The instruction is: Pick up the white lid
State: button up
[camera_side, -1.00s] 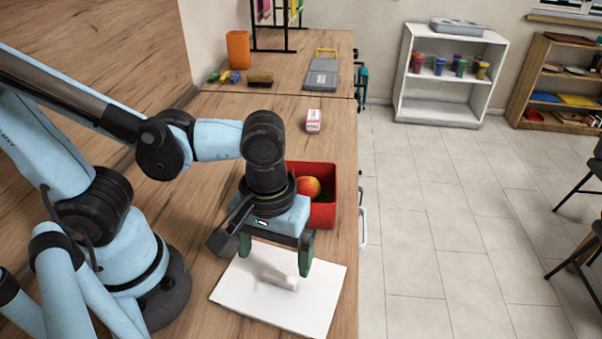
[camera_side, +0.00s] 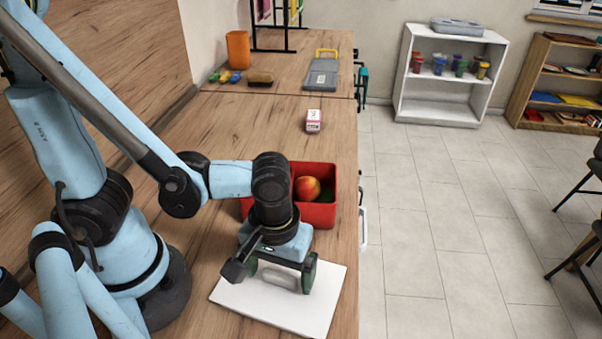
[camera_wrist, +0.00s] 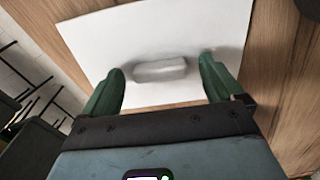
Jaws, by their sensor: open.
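The white lid (camera_side: 281,279), a small oblong pale piece, lies on a white sheet or board (camera_side: 235,292) on the wooden counter. In the wrist view the lid (camera_wrist: 160,70) lies crosswise between my two green fingers, with a gap on each side. My gripper (camera_side: 281,274) is open and low over the sheet, with its fingers on either side of the lid. It also shows in the wrist view (camera_wrist: 162,68). The gripper body hides part of the lid in the side view.
A red bin (camera_side: 320,213) holding a red-orange fruit (camera_side: 307,188) stands just behind my gripper. A small pink and white box (camera_side: 313,121) is farther back. The counter's right edge is close to the sheet.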

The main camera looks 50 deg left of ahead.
jog(key=c, duration=1.1)
jog(key=shift+c, duration=0.2)
jog(key=shift+r, duration=0.15)
